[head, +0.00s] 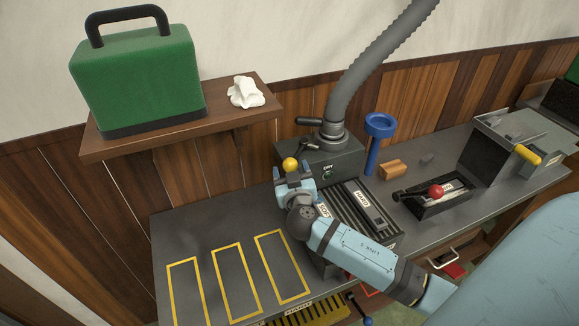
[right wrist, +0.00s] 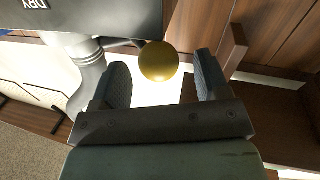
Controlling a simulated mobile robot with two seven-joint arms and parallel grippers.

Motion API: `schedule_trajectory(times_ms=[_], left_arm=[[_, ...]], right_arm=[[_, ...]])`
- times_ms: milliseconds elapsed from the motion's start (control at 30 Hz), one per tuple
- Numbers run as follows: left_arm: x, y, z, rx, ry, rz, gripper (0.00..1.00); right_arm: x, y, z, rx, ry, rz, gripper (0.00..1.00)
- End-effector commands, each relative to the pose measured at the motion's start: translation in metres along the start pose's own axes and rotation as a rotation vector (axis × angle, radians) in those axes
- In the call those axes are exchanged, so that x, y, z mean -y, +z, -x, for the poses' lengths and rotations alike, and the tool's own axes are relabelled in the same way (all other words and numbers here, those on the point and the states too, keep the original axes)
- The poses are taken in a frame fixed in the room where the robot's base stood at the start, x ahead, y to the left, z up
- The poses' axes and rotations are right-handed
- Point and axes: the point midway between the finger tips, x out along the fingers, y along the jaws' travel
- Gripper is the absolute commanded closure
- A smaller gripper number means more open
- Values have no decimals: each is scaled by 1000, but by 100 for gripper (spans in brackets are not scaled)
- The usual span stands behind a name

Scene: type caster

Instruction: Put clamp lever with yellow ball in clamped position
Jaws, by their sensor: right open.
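The yellow ball (head: 290,164) of the clamp lever shows in the head view at the left side of a dark box marked DRY (head: 345,163). In the right wrist view the yellow ball (right wrist: 158,61) sits between and just beyond the two fingertips. My right gripper (head: 291,182) is open and empty, right at the ball; its fingers (right wrist: 160,80) stand apart on both sides of it. I cannot tell if they touch it. The lever's rod is mostly hidden by the ball and gripper. My left gripper is not in view.
A ribbed grey hose (head: 372,70) rises from the dark box. A blue funnel-topped post (head: 377,135), a wooden block (head: 393,170) and a red-ball lever (head: 436,191) stand to the right. A shelf (head: 240,114) with a green case (head: 140,78) overhangs at left. Yellow-outlined bench areas are empty.

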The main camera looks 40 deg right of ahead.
Motion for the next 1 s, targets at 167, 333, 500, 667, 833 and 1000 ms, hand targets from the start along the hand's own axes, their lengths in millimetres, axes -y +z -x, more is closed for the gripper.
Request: schedule_trajectory(times_ms=[167, 333, 500, 667, 833, 1000], left_arm=[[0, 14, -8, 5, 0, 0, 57], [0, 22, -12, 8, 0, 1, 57], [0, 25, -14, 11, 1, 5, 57], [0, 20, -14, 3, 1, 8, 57], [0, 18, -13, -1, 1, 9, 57], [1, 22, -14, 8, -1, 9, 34]], right_arm=[[1, 5, 44, 3, -2, -2, 31], [1, 3, 80, 2, -1, -2, 31], [1, 2, 102, 1, -2, 0, 31], [1, 0, 110, 0, -1, 1, 31], [1, 0, 110, 0, -1, 1, 31], [1, 1, 110, 3, -3, 2, 31]])
